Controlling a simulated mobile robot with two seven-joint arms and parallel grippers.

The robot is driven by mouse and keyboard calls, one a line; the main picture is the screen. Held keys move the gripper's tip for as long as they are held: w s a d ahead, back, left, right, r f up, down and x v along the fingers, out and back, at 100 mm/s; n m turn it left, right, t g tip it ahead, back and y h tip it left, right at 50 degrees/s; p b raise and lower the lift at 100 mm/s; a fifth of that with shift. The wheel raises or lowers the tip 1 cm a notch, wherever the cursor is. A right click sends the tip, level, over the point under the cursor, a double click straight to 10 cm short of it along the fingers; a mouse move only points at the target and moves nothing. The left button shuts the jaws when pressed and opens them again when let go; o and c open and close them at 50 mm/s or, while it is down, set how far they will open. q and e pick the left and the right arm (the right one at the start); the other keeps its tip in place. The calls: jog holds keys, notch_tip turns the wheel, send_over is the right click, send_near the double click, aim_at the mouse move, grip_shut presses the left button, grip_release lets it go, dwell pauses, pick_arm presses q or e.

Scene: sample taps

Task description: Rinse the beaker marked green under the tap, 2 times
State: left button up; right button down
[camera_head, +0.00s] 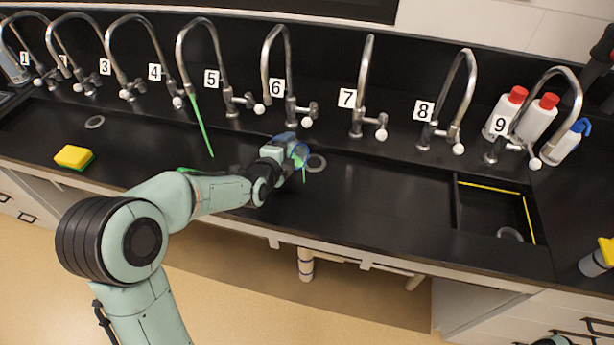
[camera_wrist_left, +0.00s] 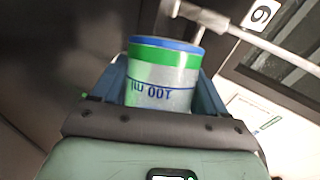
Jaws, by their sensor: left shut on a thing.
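My left gripper (camera_head: 292,151) is shut on a beaker (camera_head: 301,155) and holds it over the black sink trough, in front of tap 6 (camera_head: 290,112). In the left wrist view the beaker (camera_wrist_left: 163,75) has a green band, a blue edge and upside-down blue "100 ml" lettering. It sits between the fingers of the gripper (camera_wrist_left: 160,90). I cannot tell its tilt or whether it holds liquid. No water shows at tap 6. A thin green strip (camera_head: 202,125) hangs from the spout of tap 5 (camera_head: 229,98). My right gripper is not in view.
Several numbered taps line the back wall. Tap 7 (camera_head: 357,115) stands to the right. A yellow-green sponge (camera_head: 74,157) lies at left; red-capped bottles (camera_head: 503,113) stand near tap 9. The trough right of the drain is clear.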

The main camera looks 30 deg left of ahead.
pick_arm(q)
jog(key=shift+w+d, duration=0.1)
jog(key=shift+d, duration=0.2)
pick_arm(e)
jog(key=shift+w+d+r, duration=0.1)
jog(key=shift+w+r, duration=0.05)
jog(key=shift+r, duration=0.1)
pick_arm(q)
jog(key=shift+r+p, duration=0.15)
jog(key=shift+p, duration=0.25)
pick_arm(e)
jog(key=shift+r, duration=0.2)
pick_arm(q)
jog(key=shift+d+y, duration=0.1)
jog(key=shift+y, duration=0.2)
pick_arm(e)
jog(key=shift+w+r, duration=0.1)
pick_arm(q)
jog(key=shift+d+r+m+t+y+p, duration=0.15)
jog(key=shift+r+m+t+y+p, duration=0.2)
jog(key=shift+m+p, duration=0.3)
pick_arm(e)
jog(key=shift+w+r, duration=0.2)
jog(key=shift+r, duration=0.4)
